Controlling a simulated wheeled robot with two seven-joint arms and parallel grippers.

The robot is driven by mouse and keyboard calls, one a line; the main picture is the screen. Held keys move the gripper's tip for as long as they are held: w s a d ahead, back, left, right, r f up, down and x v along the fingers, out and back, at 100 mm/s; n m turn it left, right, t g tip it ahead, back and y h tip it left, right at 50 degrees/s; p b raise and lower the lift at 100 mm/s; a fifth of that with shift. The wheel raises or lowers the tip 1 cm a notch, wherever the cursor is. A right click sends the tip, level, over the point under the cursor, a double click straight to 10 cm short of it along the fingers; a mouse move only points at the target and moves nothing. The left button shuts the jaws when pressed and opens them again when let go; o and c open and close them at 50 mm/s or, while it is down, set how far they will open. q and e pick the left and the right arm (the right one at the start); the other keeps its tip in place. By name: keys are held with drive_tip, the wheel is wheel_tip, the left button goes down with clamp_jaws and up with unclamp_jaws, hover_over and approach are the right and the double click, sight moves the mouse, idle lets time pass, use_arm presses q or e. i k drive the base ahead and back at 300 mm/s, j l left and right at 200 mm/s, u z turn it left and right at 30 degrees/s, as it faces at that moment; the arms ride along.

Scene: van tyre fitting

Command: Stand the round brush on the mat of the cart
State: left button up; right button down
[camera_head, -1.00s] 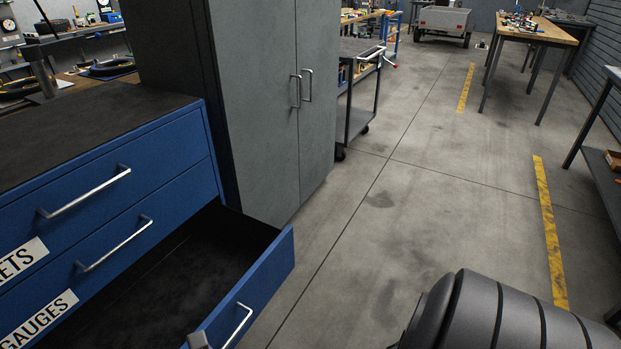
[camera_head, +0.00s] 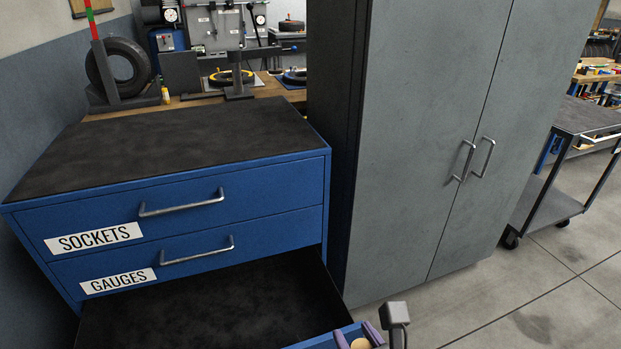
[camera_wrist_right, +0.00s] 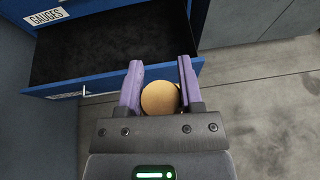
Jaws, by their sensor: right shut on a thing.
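My right gripper (camera_head: 358,338) is at the bottom edge of the head view, by the front of the open drawer. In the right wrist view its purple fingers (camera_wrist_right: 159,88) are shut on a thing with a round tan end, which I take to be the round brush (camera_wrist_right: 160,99). Only that end shows; the rest of it is hidden. The tan end also peeks out at the bottom of the head view (camera_head: 361,344). The cart (camera_head: 590,116) stands at the right, with a dark top surface, partly cut off by the frame. My left gripper is not in view.
A blue drawer cabinet (camera_head: 185,190) has its lowest visible drawer (camera_head: 225,308) pulled out, and the visible part of that drawer is empty. A tall grey cupboard (camera_head: 425,130) stands between it and the cart. Clear floor (camera_head: 530,305) lies at the lower right.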

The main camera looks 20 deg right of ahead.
sight(583, 115)
drive_tip(key=i+l, duration=0.1)
drive_tip(key=l, duration=1.5)
drive_tip(key=i+l, duration=0.1)
drive_tip(key=l, duration=1.5)
drive_tip(key=i+l, duration=0.1)
drive_tip(key=l, duration=1.5)
drive_tip(key=i+l, duration=0.15)
drive_tip(key=l, duration=0.25)
drive_tip(key=i+l, duration=0.15)
drive_tip(key=l, duration=0.3)
drive_tip(key=i+l, duration=0.15)
drive_tip(key=l, duration=0.25)
drive_tip(key=i+l, duration=0.2)
drive_tip(key=l, duration=0.2)
drive_tip(key=i+l, duration=0.15)
drive_tip(key=l, duration=0.3)
drive_tip(key=i+l, duration=0.15)
drive_tip(key=l, duration=0.25)
drive_tip(key=i+l, duration=0.15)
drive_tip(key=l, duration=0.25)
drive_tip(key=i+l+u, duration=0.1)
drive_tip(key=l, duration=0.35)
drive_tip(key=i+l, duration=0.1)
drive_tip(key=i, duration=0.35)
